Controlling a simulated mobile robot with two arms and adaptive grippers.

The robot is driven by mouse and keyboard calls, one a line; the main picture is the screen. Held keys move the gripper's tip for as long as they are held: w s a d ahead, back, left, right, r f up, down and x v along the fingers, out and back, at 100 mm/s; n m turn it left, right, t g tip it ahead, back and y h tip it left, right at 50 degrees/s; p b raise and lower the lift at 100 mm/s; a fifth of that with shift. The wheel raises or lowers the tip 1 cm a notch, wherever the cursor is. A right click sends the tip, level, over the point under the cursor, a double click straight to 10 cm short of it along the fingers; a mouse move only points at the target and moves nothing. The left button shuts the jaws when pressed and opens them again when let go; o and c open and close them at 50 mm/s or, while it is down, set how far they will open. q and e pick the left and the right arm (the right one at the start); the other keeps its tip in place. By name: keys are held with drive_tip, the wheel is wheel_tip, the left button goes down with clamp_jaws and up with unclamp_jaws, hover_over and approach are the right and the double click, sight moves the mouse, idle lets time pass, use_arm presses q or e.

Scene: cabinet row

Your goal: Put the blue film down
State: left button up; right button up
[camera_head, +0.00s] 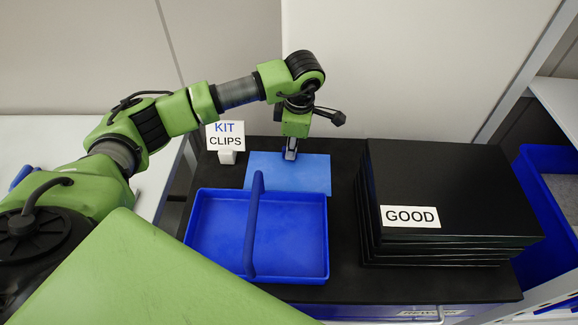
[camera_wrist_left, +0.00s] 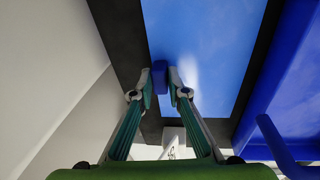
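The blue film (camera_head: 312,172) is a light blue sheet above or on the black cabinet top, behind the blue tray; I cannot tell whether it touches. It fills the upper middle of the left wrist view (camera_wrist_left: 215,50). A small darker blue tab (camera_wrist_left: 159,76) is at its near edge there. My left gripper (camera_head: 290,155) points down at the film's back edge. My right gripper is not in view.
A blue tray (camera_head: 210,255) with a raised handle (camera_head: 254,225) stands in front of the film. A "KIT CLIPS" sign (camera_head: 225,136) stands left of it. A black stack (camera_head: 450,185) with a "GOOD" label is at right. A blue bin (camera_head: 545,200) is beyond it.

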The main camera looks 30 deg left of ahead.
use_arm(q)
drive_tip(key=shift+r, duration=0.1)
drive_tip(key=shift+c, duration=0.4)
drive_tip(key=shift+r, duration=0.25)
clamp_jaws()
wheel_tip(320, 180, up, 17)
drive_tip(key=b, duration=0.2)
drive_tip(key=shift+r, duration=0.15)
